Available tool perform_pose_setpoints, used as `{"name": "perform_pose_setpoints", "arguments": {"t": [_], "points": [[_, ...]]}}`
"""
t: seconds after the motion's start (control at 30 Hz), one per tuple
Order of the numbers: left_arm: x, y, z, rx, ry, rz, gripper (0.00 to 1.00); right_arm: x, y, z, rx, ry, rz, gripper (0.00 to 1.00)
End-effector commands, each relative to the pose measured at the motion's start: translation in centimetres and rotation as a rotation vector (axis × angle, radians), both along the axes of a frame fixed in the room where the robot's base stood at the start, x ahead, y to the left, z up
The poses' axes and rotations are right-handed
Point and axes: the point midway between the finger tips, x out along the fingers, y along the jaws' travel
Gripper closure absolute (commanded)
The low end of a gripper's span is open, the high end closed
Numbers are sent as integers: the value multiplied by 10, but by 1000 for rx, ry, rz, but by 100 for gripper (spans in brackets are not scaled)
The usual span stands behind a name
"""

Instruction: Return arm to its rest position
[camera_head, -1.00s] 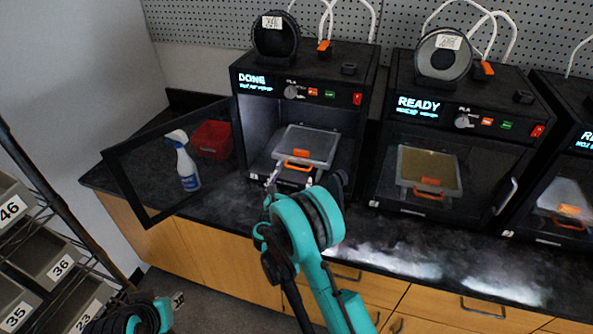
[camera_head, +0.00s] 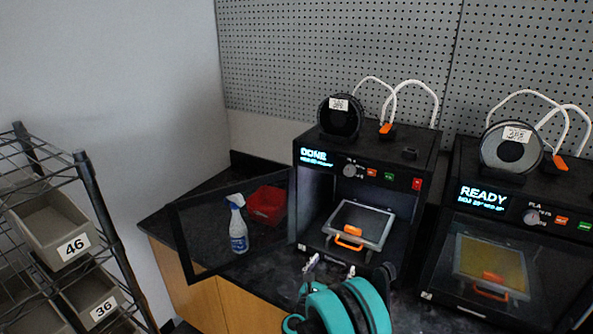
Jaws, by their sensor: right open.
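My right arm, teal and black, rises from the bottom edge. Its gripper (camera_head: 330,268) is open and empty, just in front of the DONE printer (camera_head: 325,182) and low over the counter edge. The printer's door (camera_head: 180,238) stands open to the left. Inside the printer lies a build plate (camera_head: 372,218) with an orange handle (camera_head: 349,231), apart from the gripper. My left gripper is out of view.
A spray bottle (camera_head: 238,228) and a red bin (camera_head: 266,205) show behind the open door. The READY printer (camera_head: 480,225), door shut, stands to the right. A wire rack (camera_head: 88,185) with numbered grey bins (camera_head: 35,221) is at left.

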Motion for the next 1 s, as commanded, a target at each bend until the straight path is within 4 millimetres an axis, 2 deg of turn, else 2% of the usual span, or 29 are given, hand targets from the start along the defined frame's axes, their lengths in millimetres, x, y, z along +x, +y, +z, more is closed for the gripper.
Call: {"name": "perform_pose_setpoints", "arguments": {"t": [0.07,0.17,0.2,0.3,0.4,0.5,0.6,0.73,0.87,1.0], "points": [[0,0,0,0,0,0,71,5,3,28,-87,12,43,7],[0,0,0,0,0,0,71,12,16,80,-290,44,139,7],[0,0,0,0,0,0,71,14,23,102,-393,62,183,7],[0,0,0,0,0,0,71,11,43,151,-678,119,294,7],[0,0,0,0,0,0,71,-1,62,184,-965,184,396,7],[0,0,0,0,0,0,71,-22,77,201,-1257,259,494,7],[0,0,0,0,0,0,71,-50,86,203,-1548,342,592,7],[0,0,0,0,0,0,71,-97,86,186,-1919,462,731,7],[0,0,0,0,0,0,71,-156,70,153,-2268,593,898,7],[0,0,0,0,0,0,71,-224,40,111,-2586,729,1114,7]]}}
